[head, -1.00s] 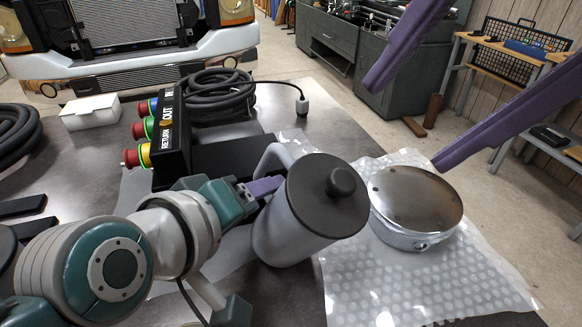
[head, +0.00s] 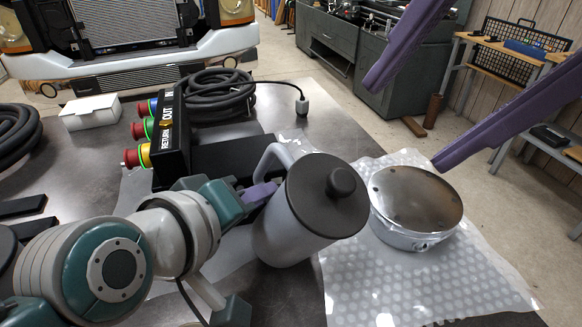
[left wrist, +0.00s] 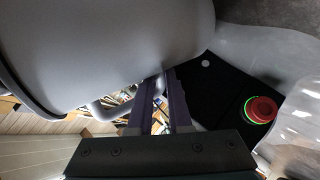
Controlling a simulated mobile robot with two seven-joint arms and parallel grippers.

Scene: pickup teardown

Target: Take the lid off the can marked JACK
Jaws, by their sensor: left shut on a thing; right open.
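No JACK marking shows on the sides I see. My left gripper (head: 268,191) is shut on the can's handle, beside the can's left side. In the left wrist view the can (left wrist: 110,45) fills the upper left, next to the purple fingers (left wrist: 163,100). My right gripper (head: 404,127) is open and empty, above and right of the can; its fingers are wide apart.
A round metal pan-like part (head: 416,202) sits on bubble wrap (head: 375,285), close right of the can. A black control box (head: 172,140) with coloured buttons stands behind left. A coiled cable (head: 215,95) and a white box (head: 91,112) lie further back.

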